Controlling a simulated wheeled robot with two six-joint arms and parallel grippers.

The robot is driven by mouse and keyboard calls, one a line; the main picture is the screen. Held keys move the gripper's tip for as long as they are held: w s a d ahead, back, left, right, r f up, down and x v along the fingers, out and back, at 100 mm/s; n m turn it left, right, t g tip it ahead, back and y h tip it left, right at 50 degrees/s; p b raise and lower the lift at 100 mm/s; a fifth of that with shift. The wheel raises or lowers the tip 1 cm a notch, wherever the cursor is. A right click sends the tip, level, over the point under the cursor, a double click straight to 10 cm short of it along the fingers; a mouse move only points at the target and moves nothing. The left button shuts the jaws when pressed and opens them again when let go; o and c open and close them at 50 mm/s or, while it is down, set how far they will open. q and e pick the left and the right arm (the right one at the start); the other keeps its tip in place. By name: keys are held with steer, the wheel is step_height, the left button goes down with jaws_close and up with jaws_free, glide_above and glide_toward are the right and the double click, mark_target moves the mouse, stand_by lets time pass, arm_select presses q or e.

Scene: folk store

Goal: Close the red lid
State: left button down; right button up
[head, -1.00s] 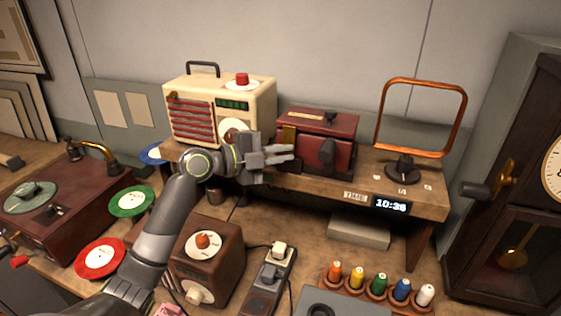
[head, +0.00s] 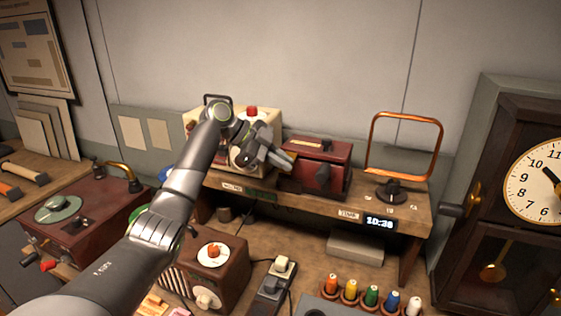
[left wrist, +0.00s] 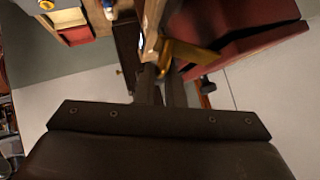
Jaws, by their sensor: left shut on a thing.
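The dark red box (head: 318,178) stands on the raised wooden shelf, with its red lid (head: 322,149) on top and a dark knob on its front. A brass piece (left wrist: 190,52) is at the box's left end, beside the red surfaces in the left wrist view. My left gripper (head: 283,160) reaches the box's left end from the left, angled down, and is shut on the brass piece. In the left wrist view its fingers (left wrist: 163,84) meet the brass. The arm hides part of the cream radio. How far the lid stands open is not clear. My right gripper is not in view.
The cream radio (head: 258,122) stands close to the left of the box. A copper loop (head: 438,150) on a dark dial stands to its right. The shelf carries a clock display (head: 380,222). A brown box (head: 205,262) and several coloured spools are below.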

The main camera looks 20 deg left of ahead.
arm_select(q)
steer(key=shift+w+r+n+g+p, duration=0.1)
steer(key=shift+r+n+g+p, duration=0.2)
steer(key=shift+r+g+p, duration=0.15)
steer(key=shift+r, duration=0.1)
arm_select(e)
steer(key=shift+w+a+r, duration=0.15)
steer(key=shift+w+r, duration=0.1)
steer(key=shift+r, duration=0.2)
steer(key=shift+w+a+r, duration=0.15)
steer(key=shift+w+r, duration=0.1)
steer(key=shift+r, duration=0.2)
arm_select(q)
steer(key=shift+g, duration=0.25)
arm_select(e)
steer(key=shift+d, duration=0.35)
